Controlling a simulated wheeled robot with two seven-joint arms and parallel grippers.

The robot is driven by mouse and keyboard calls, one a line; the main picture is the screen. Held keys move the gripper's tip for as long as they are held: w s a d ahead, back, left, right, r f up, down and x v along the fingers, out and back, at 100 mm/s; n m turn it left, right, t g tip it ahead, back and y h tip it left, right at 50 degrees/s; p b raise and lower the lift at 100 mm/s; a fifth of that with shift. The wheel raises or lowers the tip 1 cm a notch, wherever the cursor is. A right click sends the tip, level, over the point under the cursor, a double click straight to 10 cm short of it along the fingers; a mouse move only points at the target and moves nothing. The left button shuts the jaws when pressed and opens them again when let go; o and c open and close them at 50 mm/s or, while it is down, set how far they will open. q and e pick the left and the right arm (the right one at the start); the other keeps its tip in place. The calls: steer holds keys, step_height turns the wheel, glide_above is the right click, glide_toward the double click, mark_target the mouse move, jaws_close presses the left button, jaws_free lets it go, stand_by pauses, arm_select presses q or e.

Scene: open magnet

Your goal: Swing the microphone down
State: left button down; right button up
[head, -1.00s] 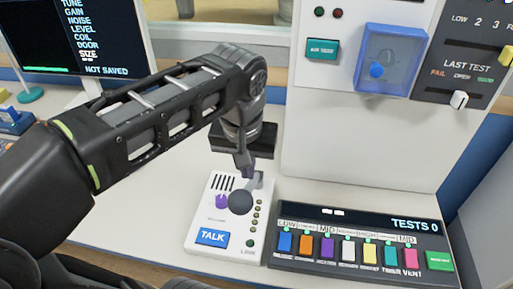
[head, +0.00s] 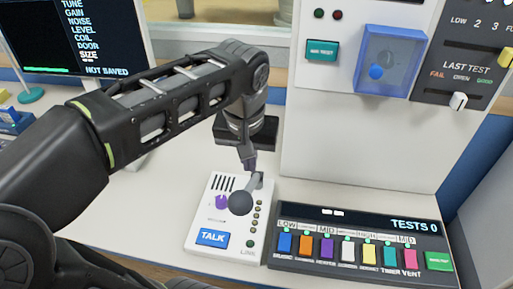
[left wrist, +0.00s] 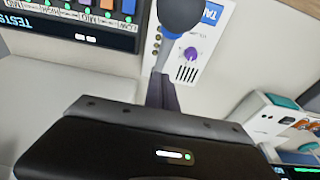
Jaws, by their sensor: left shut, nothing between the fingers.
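The microphone (head: 241,202) is a dark grey ball on a light grey arm that rises from the back right of a white intercom box. The box has a blue TALK button (head: 212,237) and a purple knob. The ball hangs over the box's middle, above the TALK button. My left gripper (head: 249,167) is shut and empty, its tips pointing down at or close behind the microphone's arm. I cannot tell whether they touch. In the left wrist view the fingers (left wrist: 161,92) line up with the arm, and the ball (left wrist: 181,14) shows beyond them. My right gripper is not in view.
A black panel (head: 352,212) with several coloured keys lies right of the box. A tall white cabinet (head: 355,150) with a clear blue cover stands behind it. A monitor (head: 75,45) stands at the back left. The white desk left of the box is clear.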

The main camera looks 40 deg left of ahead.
mark_target(250, 183)
arm_select(q)
step_height(250, 183, up, 10)
steer(key=p, duration=0.7)
steer(key=shift+r+p, duration=0.1)
steer(key=shift+p, duration=0.3)
